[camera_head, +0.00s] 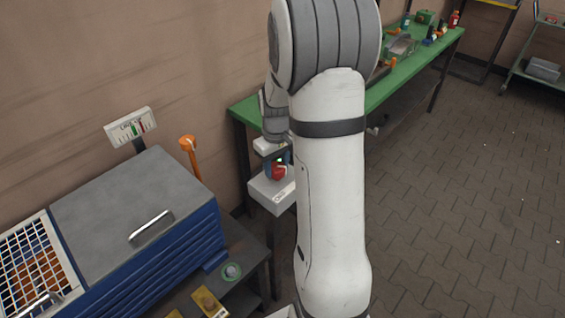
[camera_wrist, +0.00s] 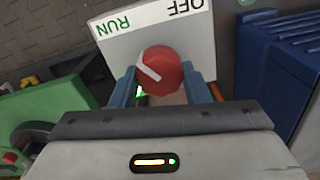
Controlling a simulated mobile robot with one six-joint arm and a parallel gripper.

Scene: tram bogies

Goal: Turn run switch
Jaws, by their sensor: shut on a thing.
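The run switch is a red round knob (camera_wrist: 160,71) with a white pointer line, on a pale grey box (camera_wrist: 198,44) marked "RUN" in green and "OFF" in black. In the wrist view the text is upside down, and the white line points to the upper left, on the RUN side. My gripper (camera_wrist: 163,88) has its blue fingers on both sides of the knob and is shut on it. In the head view the knob (camera_head: 278,173) and the box (camera_head: 270,194) show beside my arm, which hides part of them.
A blue cabinet with a grey lid (camera_head: 130,205) stands at left, with a gauge panel (camera_head: 131,127) and an orange lever (camera_head: 188,150) behind it. A green workbench (camera_head: 430,50) carries several items. The paved floor (camera_head: 465,180) at right is clear.

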